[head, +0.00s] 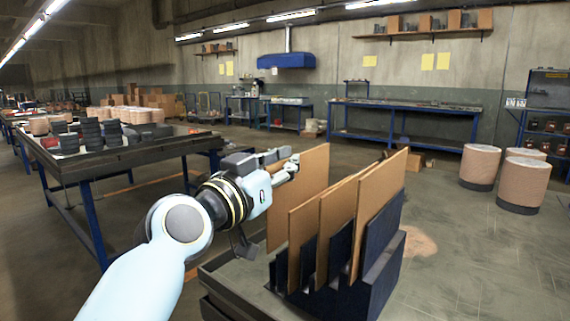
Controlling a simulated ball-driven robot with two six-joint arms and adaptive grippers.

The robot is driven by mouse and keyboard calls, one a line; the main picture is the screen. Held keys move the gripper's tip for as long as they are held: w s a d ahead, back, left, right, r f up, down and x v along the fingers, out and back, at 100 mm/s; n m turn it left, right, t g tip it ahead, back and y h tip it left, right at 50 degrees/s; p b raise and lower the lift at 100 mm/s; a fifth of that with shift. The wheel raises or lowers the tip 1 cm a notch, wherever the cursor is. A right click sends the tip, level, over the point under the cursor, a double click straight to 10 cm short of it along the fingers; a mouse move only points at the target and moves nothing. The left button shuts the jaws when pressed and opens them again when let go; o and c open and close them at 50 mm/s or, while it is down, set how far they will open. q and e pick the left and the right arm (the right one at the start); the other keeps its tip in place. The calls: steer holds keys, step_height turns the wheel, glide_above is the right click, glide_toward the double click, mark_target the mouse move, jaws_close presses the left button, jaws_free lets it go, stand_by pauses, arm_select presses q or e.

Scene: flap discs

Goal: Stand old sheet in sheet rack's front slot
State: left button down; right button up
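My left gripper (291,167) is at the upper left edge of a tan sheet (309,178) and appears shut on it. The sheet is upright, at the left end of the sheet rack (383,284). Its lower right part is hidden behind another sheet, so I cannot tell whether its bottom edge is in a slot. The rack is dark blue with upright dividers, and holds several tan sheets (379,205) standing slightly tilted. My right gripper is not in view.
The rack stands on a dark grey surface (232,287) with a raised edge. A table (90,165) with stacks of dark discs is at the left. Cylindrical drums (480,165) stand on the floor at the right. Workbenches (405,105) line the back wall, with open floor in between.

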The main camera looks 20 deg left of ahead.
arm_select(q)
steer(key=shift+f, duration=0.15)
steer(key=shift+f+b, duration=0.35)
steer(key=shift+b, duration=0.1)
steer(key=c, duration=1.4)
jaws_free()
steer(key=shift+s, duration=0.1)
